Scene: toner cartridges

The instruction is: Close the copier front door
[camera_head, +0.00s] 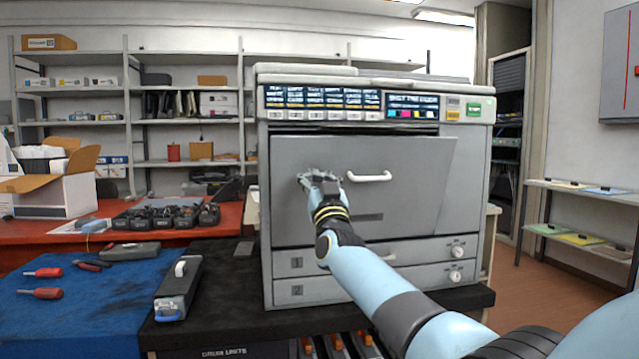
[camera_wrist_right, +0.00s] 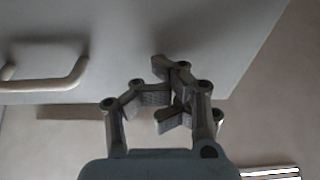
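The copier (camera_head: 262,200) stands on a black-topped stand. Its grey front door (camera_head: 410,190) leans out a little at the top, with a dark gap (camera_head: 350,129) along its upper edge. A white handle (camera_head: 369,177) sits on the door; it also shows in the right wrist view (camera_wrist_right: 75,75). My right gripper (camera_head: 318,178) is in front of the door, left of the handle. In the right wrist view its fingers (camera_wrist_right: 162,100) curl inward and nearly meet, with nothing between them. Whether they touch the door I cannot tell. My left gripper is not seen.
Below the door are two drawers (camera_head: 340,287). A toner cartridge (camera_head: 178,290) lies on the black stand top left of the copier. A blue mat (camera_head: 90,310) holds screwdrivers (camera_head: 42,293). Open floor (camera_head: 540,280) lies to the right.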

